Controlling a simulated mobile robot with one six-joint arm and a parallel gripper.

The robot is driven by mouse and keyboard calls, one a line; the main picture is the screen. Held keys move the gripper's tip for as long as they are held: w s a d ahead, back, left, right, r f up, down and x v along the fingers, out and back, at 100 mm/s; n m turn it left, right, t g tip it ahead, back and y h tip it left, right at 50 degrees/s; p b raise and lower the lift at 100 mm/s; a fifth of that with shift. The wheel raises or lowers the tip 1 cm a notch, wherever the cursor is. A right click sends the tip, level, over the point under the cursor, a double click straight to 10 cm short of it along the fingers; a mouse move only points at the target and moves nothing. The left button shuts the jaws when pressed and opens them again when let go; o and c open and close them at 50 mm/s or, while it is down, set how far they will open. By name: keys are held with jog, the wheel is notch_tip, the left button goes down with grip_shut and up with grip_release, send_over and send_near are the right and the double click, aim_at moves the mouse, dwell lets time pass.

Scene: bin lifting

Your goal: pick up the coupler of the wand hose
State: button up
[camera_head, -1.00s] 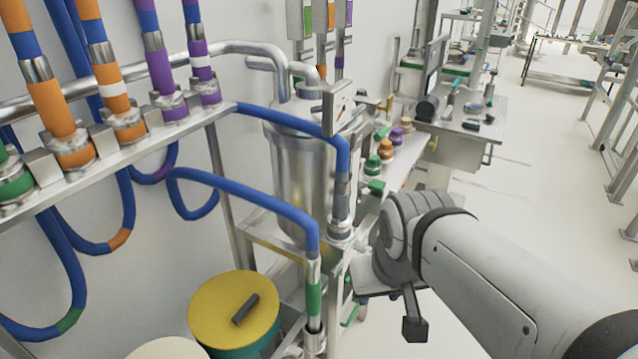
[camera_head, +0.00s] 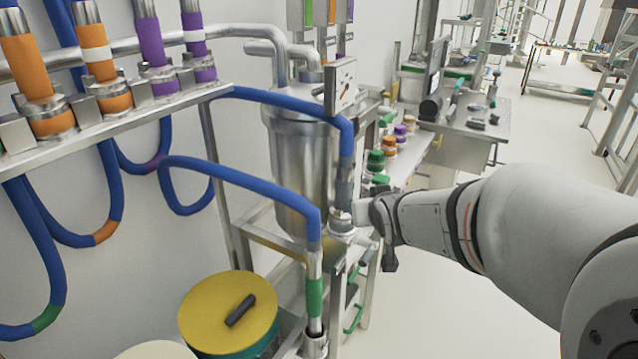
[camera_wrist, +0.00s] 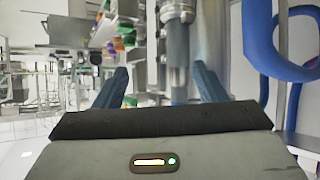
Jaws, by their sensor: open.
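In the head view, a blue hose bends down into a grey sleeve-like coupler (camera_head: 344,183) standing upright on a silver fitting (camera_head: 342,222). A second blue hose ends in a green-banded metal piece (camera_head: 315,295) set upright in a holder. I cannot tell for certain which is the wand hose. In the wrist view, my gripper (camera_wrist: 160,72) is open, with its two dark blue fingers apart. A grey upright cylinder (camera_wrist: 178,75), likely the grey coupler, shows between them, nearer the right finger. I cannot tell whether they touch. My fingers are mostly hidden in the head view.
A steel tank (camera_head: 300,150) stands behind the hoses. A rail (camera_head: 150,115) with several banded hose ends runs at left. A yellow-topped drum (camera_head: 210,310) stands below. Coloured caps (camera_head: 388,148) line a shelf behind. The floor at right is clear.

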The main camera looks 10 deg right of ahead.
aim_at(342, 178)
jog(key=w+f+t+b, duration=0.1)
jog(key=w, duration=0.2)
jog(key=w+f+t+y+b, duration=0.1)
jog(key=w+f+t+b, duration=0.1)
jog(key=w, duration=0.1)
jog(key=w+a+f+n+t+y+b, duration=0.1)
jog(key=w+t+b, duration=0.1)
jog(key=w, duration=0.1)
jog(key=shift+f, duration=0.15)
jog(key=shift+w+a+n+t+y+b, duration=0.3)
jog(key=shift+w+t+y, duration=0.1)
jog(key=shift+w+y, duration=0.1)
jog(key=w, duration=0.2)
jog(key=w+a+p, duration=0.1)
jog(key=w, duration=0.4)
jog(key=shift+w+a+r+p, duration=0.2)
jog(key=shift+a+r+p, duration=0.1)
jog(key=shift+r+p, duration=0.05)
jog(key=shift+c, duration=0.2)
jog(key=c, duration=1.2)
